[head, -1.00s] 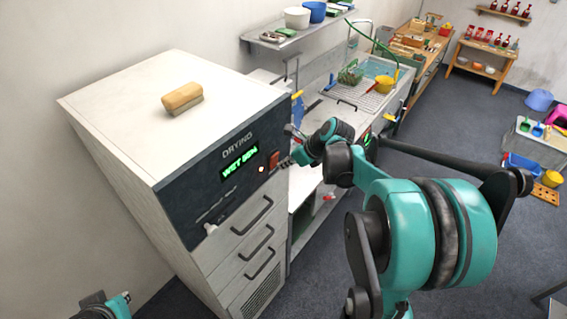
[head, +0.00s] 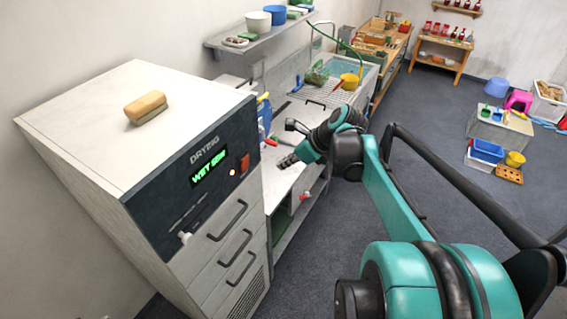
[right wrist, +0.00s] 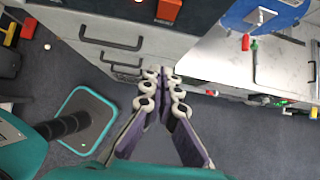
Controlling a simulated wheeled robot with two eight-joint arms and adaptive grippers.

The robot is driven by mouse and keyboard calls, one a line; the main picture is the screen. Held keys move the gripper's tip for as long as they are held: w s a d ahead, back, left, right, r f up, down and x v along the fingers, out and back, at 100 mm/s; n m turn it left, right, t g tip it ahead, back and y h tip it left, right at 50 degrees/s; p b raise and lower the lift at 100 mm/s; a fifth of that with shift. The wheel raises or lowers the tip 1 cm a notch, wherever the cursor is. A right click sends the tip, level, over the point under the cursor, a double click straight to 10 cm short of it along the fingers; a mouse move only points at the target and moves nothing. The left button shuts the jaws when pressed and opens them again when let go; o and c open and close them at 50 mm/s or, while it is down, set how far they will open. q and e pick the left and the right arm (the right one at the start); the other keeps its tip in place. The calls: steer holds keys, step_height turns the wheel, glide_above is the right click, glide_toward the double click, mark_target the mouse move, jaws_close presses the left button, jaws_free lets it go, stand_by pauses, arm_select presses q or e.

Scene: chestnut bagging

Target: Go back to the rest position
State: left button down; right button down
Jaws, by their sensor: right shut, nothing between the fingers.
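My right gripper (head: 289,161) is shut and empty. In the head view it hangs in the air in front of the counter, to the right of the drying cabinet (head: 75,152) and apart from its red switch (head: 244,165). In the right wrist view the closed fingers (right wrist: 163,85) point toward the cabinet's drawer fronts, with floor below them. The cabinet's green display (head: 209,167) is lit and seems to read "WET 98M"; the last characters are unclear. My left gripper is not in view.
A tan brush or sponge (head: 146,107) lies on the cabinet top. Drawer handles (head: 228,221) stick out from its front. The counter with the sink (head: 347,68) runs behind my right arm. A shelf (head: 262,42) hangs above it. The blue-grey floor (head: 420,130) to the right is mostly clear.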

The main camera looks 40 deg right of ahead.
steer(key=shift+s, duration=0.15)
steer(key=s+a+f+n+h+b, duration=0.1)
steer(key=s+a+f+n+b, duration=0.2)
steer(key=a+f+n+b, duration=0.3)
steer(key=s+a+f+n+h+b, duration=0.1)
steer(key=s+a+f+n+b, duration=0.3)
steer(key=f+n+b, duration=0.9)
steer(key=s+a+f+n+h+b, duration=0.1)
steer(key=s+a+f+n+b, duration=0.3)
steer(key=a+f+n+b, duration=0.5)
step_height(320, 180, down, 6)
steer(key=n, duration=0.3)
steer(key=shift+a, duration=0.1)
